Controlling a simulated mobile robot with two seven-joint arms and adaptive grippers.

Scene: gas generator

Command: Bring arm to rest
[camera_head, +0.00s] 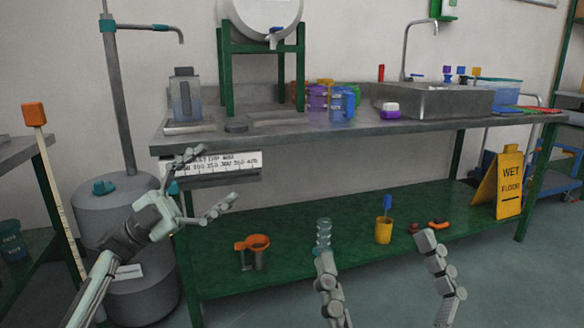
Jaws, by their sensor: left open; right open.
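My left gripper (217,178) is in the left half of the head view, its two fingers spread wide. It is in front of the bench's left end, with nothing between the fingers. My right gripper (376,240) comes up from the bottom edge, with two fingers far apart and pointing up toward the lower shelf. Nothing is held between them. Its palm is out of the frame. A pale translucent piece (323,232) shows at the tip of its left finger; I cannot tell whether it touches.
A grey bench (290,135) has a green lower shelf (290,275). A grey tank (120,215) stands left. Coloured beakers (342,103) and a sink (440,100) are on top.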

